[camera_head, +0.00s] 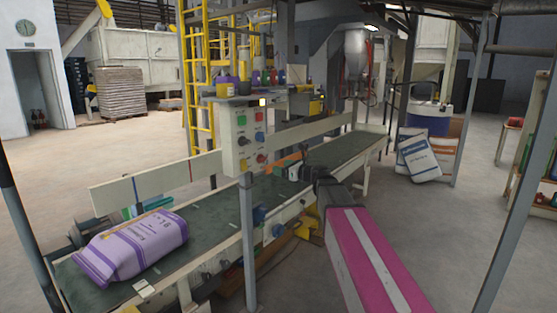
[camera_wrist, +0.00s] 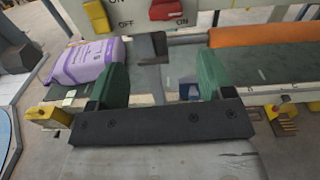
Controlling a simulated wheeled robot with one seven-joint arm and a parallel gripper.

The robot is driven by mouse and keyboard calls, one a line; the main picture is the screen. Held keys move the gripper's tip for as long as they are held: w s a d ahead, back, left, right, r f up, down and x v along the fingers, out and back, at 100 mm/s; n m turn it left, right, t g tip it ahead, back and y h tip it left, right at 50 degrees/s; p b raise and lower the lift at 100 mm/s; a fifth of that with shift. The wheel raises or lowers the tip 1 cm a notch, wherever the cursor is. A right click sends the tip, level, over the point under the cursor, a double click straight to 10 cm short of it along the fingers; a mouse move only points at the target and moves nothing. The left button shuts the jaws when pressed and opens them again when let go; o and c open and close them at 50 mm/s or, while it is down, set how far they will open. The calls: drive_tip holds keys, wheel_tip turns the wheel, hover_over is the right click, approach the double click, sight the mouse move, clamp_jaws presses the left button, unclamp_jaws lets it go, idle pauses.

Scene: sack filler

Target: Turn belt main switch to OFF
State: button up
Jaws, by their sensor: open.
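The control panel (camera_head: 236,148) is a pale box on a grey post, with coloured buttons and knobs. A red knob (camera_head: 261,158) sits at its lower right. In the wrist view, the panel's lower part is at the top edge, with a red handle (camera_wrist: 167,10) and a yellow knob (camera_wrist: 97,16). "OFF" and "ON" markings show beside and below them. The top of the red handle is cut off, and I cannot read which switch is the belt main switch. My gripper (camera_wrist: 162,80) is open and empty, its green fingers below the panel in the picture, apart from both knobs.
A conveyor belt (camera_head: 205,222) runs behind the panel, carrying a purple sack (camera_head: 135,245). The panel's grey post (camera_head: 248,245) stands in front of the belt. An orange roller-like part (camera_wrist: 265,35) is at the right in the wrist view. Open floor lies to the right.

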sight(265, 160)
drive_tip(key=shift+m, duration=0.4)
drive_tip(key=x, duration=0.7)
drive_tip(key=r+x, duration=0.1)
drive_tip(key=x, duration=0.2)
drive_tip(key=shift+w, duration=0.5)
drive_tip(key=c, duration=0.9)
